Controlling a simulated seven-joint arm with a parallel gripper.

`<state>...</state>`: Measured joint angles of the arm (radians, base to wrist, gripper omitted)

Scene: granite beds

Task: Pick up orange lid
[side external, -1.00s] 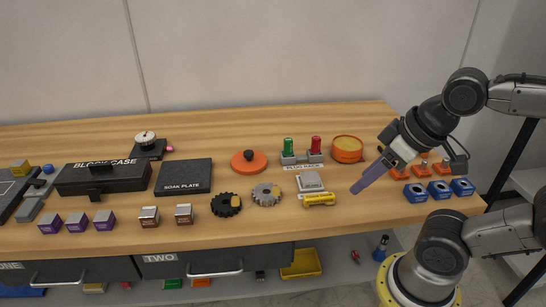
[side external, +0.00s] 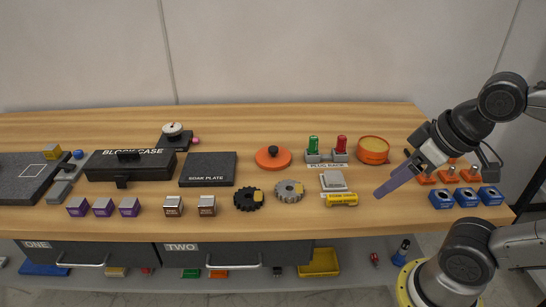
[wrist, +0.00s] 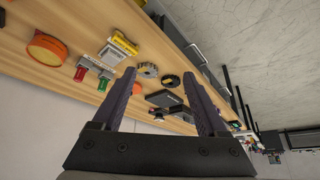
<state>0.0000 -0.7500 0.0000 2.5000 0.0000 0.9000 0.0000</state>
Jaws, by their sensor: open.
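The orange lid (side external: 273,158) is a flat orange disc with a dark round knob, lying on the wooden table behind the two gears. In the wrist view an orange edge (wrist: 136,88) shows beside the left finger, and the finger hides most of it. My gripper (side external: 380,194) is at the right of the table, above its surface and well to the right of the lid. In the wrist view my gripper (wrist: 160,75) has two purple fingers spread apart with nothing between them.
An orange round container (side external: 373,150) and a plug rack (side external: 326,160) with green and red plugs stand between lid and gripper. A grey gear (side external: 289,190), a black gear (side external: 248,199) and a soak plate (side external: 208,169) are near the lid. Blue blocks (side external: 466,198) sit at right.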

